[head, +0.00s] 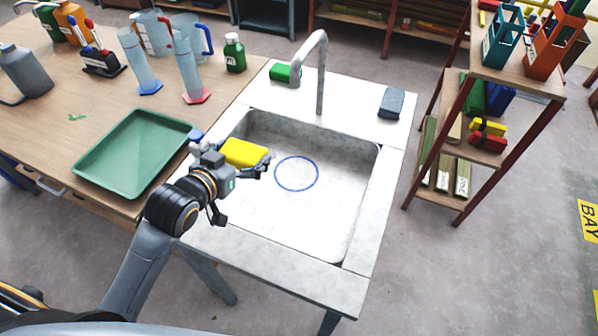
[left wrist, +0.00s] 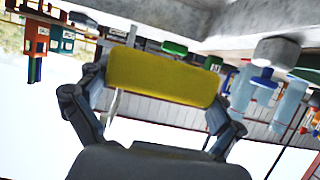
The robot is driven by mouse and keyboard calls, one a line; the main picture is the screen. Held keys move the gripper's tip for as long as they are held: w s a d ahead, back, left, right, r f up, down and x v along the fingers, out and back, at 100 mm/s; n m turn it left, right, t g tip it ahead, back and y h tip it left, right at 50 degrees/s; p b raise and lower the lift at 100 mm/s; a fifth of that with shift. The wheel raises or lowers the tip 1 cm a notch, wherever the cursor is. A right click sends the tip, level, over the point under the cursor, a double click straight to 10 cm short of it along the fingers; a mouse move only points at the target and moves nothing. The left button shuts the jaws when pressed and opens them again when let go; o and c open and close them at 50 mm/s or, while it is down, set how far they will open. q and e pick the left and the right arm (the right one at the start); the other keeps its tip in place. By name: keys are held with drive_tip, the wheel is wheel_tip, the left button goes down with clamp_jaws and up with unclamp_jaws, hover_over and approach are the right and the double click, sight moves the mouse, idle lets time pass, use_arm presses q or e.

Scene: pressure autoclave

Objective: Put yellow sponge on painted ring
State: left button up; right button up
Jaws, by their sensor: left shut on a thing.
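My left gripper (head: 245,176) is shut on the yellow sponge (head: 244,152), over the left side of the sink. In the left wrist view the sponge (left wrist: 164,77) spans between the two fingers. The painted ring (head: 297,174) is a blue outline on the sink floor, just right of the gripper. The sponge is left of the ring; its height above the sink floor is hard to tell. My right gripper is in neither view.
The sink basin (head: 341,225) has a tall faucet (head: 320,75) behind it. A green sponge (head: 284,73) and a blue-grey sponge (head: 391,102) lie on the back ledge. A green tray (head: 133,152) and bottles stand on the wooden table at left. A shelf stands at right.

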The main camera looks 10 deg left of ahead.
use_arm(q)
drive_tip(key=shift+w, duration=0.5)
drive_tip(key=w+d+f, duration=0.8)
drive_tip(key=w, duration=0.1)
drive_tip(key=shift+d+f+p, duration=0.3)
drive_tip(key=shift+d+p, duration=0.05)
drive_tip(key=shift+p, duration=0.05)
drive_tip(key=shift+w+d+f, duration=0.2)
drive_tip(key=shift+d+f, duration=0.1)
drive_tip(key=shift+f, duration=0.1)
wheel_tip(320, 180, down, 3)
drive_tip(key=shift+f, duration=0.1)
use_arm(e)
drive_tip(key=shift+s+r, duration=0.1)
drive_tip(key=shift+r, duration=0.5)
use_arm(q)
drive_tip(key=shift+f, duration=0.15)
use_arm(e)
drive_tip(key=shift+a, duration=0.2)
